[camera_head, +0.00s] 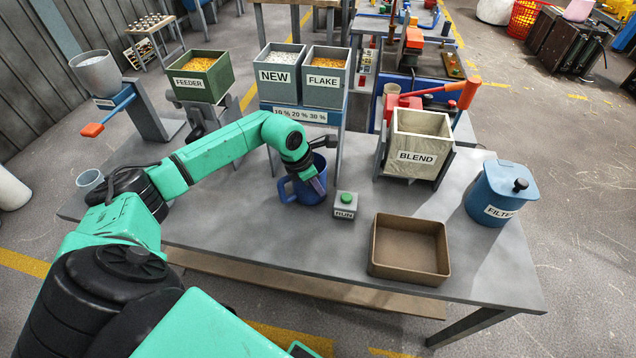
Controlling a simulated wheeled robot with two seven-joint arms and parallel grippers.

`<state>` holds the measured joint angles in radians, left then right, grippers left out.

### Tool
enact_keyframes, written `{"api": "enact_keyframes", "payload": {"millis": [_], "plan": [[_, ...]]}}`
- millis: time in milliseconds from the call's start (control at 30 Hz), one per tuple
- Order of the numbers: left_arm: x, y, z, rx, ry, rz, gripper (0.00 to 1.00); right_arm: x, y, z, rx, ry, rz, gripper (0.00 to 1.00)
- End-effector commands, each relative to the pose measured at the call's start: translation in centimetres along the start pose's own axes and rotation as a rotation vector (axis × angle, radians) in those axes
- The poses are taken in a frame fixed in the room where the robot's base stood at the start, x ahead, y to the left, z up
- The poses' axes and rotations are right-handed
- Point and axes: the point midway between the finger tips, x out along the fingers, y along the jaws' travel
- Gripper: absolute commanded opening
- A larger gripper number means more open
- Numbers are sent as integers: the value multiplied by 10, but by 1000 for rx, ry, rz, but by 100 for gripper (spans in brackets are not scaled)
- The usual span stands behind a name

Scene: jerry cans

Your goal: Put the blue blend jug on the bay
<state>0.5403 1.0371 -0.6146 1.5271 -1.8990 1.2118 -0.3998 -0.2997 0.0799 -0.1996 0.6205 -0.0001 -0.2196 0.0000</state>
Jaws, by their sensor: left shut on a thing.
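The blue jug (298,193) stands upright on or just above the grey table, in front of the stand under the NEW and FLAKE bins; I cannot tell whether its base touches. Its handle faces left. My left gripper (318,180) is shut on the jug at its right front side and hides part of its rim and wall. My right gripper is out of view. No part is labelled as the bay, so I cannot tell which spot it is.
A RUN button box (344,206) sits close right of the jug. A brown tray (409,275), a BLEND bin (418,158) and a blue FILTER pot (497,198) are further right. A small grey cup (91,181) is at left. The front middle of the table (270,240) is clear.

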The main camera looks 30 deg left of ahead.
Motion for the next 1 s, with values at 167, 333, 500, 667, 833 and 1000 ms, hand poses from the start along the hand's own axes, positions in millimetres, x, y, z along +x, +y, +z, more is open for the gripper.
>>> {"api": "enact_keyframes", "payload": {"millis": [167, 333, 500, 667, 833, 1000], "plan": [[2, 2, 1, 1, -3, 2, 0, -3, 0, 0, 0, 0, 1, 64], [2, 2, 1, 0, -2, 1, 42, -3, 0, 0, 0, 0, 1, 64], [2, 2, 1, 0, -2, 1, 42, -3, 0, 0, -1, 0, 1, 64], [-4, 3, 1, -1, -3, 3, 42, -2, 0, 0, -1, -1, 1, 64], [-37, 4, 0, 1, -4, 7, 42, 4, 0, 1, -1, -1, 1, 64], [-84, 4, 0, 1, -4, 7, 42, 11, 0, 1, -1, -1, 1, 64]]}}
